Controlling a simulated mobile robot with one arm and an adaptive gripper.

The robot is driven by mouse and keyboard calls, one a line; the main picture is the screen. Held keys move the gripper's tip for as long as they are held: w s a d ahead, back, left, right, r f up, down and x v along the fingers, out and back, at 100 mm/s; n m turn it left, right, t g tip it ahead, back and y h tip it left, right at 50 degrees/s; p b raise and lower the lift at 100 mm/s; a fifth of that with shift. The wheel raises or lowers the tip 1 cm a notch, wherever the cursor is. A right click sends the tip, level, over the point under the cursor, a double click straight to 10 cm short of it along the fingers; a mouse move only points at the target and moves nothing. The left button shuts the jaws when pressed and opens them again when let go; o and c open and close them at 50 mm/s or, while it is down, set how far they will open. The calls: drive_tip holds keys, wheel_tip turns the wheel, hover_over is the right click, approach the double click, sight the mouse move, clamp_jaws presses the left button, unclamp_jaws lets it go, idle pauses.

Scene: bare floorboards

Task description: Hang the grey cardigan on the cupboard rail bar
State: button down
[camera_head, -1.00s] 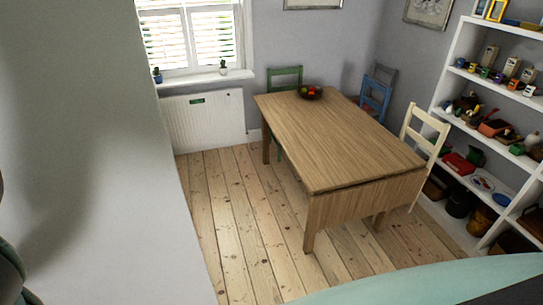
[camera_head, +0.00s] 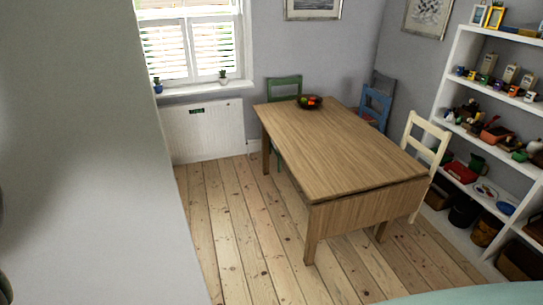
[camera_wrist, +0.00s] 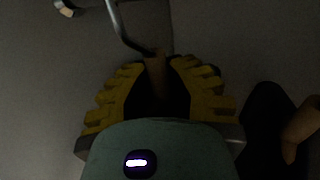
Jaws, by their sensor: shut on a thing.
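In the wrist view, my gripper (camera_wrist: 157,68) has its yellow fingers closed around a narrow wooden piece of a hanger (camera_wrist: 156,78). A bent metal hook (camera_wrist: 120,25) rises from that piece toward the upper left. At the right of the wrist view is a dark shape (camera_wrist: 262,118) with a brown piece beside it; it is too dark to tell whether this is the cardigan. The grey cardigan and the cupboard rail cannot be made out for certain in either view. My gripper is not visible in the head view.
A large pale upright surface (camera_head: 85,150) fills the left of the head view. A wooden table (camera_head: 335,150) stands in mid-room with chairs around it. White shelves (camera_head: 462,75) full of items line the right wall. Bare floorboards (camera_head: 225,225) lie open left of the table.

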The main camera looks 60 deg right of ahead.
drive_tip(key=shift+w+a+b, duration=0.75)
drive_tip(key=shift+a+b, duration=0.25)
drive_tip(key=shift+b, duration=0.2)
drive_tip(key=shift+w+a+f+b, duration=0.1)
drive_tip(key=shift+f+b, duration=0.05)
drive_tip(key=shift+b, duration=0.15)
drive_tip(key=shift+f+b, duration=0.95)
drive_tip(key=c, duration=0.9)
unclamp_jaws()
drive_tip(key=shift+f, duration=0.1)
